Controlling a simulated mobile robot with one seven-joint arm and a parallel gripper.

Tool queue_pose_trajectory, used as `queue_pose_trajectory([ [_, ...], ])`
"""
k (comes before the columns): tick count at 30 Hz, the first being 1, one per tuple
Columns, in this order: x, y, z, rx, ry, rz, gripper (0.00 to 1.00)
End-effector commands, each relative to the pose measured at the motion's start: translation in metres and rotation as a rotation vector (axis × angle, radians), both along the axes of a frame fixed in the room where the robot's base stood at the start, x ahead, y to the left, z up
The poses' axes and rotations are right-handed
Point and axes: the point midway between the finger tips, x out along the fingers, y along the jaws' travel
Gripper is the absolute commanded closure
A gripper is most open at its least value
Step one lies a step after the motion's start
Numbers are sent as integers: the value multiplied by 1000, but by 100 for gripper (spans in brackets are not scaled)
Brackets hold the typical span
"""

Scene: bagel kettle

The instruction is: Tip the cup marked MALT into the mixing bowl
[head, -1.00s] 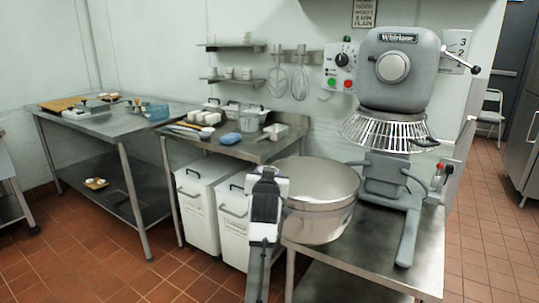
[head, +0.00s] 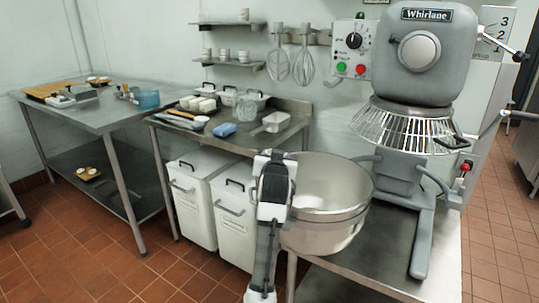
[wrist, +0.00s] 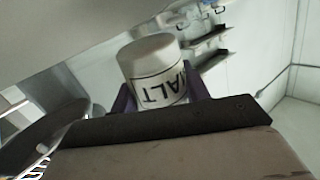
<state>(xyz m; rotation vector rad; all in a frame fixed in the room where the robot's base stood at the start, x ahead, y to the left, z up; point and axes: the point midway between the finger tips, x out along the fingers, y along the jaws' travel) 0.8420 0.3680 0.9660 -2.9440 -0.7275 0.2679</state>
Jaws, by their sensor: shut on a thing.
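The white cup marked MALT (wrist: 152,68) is in the wrist view, between the purple fingers of my gripper (wrist: 158,94). The gripper is shut on it. The black lettering appears upside down in that view; the cup's contents are hidden. In the head view my arm rises in front of the left side of the steel mixing bowl (head: 322,238), and the fingers and cup are hidden behind my wrist. The bowl stands on a steel table, its inside looking empty where visible. I cannot tell whether the cup is over the rim.
The grey mixer (head: 420,70) with its wire guard (head: 408,124) stands right of the bowl. Lidded white bins (head: 190,205) stand left of it. A steel bench (head: 250,146) behind holds tubs, a scoop and a blue item. Another table (head: 95,116) is at the far left.

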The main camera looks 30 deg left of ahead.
Motion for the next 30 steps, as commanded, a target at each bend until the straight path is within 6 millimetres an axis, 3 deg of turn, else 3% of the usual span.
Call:
queue_pose_trajectory([
  [23, 37, -104, 4, 8, 177, 0, 76],
  [30, 37, -104, 9, 12, 320, 1, 76],
])
